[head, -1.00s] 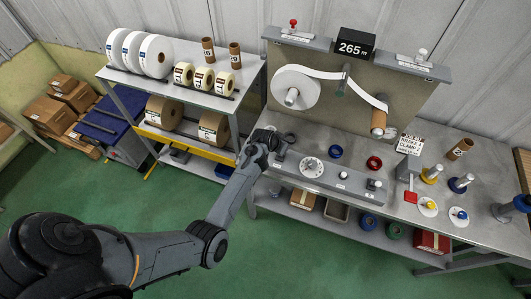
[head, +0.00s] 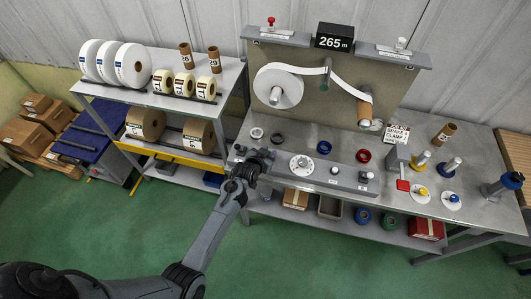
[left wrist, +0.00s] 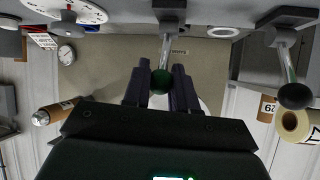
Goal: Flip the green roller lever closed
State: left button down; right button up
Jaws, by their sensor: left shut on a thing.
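The green ball knob (left wrist: 160,82) of a metal lever shows in the left wrist view, between the two dark fingers of my left gripper (left wrist: 161,76). The gripper is shut on this knob. The lever's bright rod (left wrist: 166,50) runs from the knob to a dark bracket (left wrist: 170,12) at the top of that view. In the head view my left gripper (head: 262,157) is at the left end of the grey console (head: 320,173) and hides the green lever there. My right gripper is not in view.
A white dial (head: 301,165) sits right of my left gripper. Behind it lie a grey ring (head: 256,133) and a dark ring (head: 277,139). A black-knobbed lever (left wrist: 295,95) shows right in the left wrist view. A backboard (head: 315,98) carries the white roll (head: 278,88).

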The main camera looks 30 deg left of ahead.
pick_arm(q)
jog(key=c, duration=0.9)
grip_release()
jog(key=shift+c, duration=0.2)
jog(key=shift+s, duration=0.1)
jog(key=v, duration=1)
jog(key=shift+s+r, duration=0.15)
jog(key=shift+s, duration=0.15)
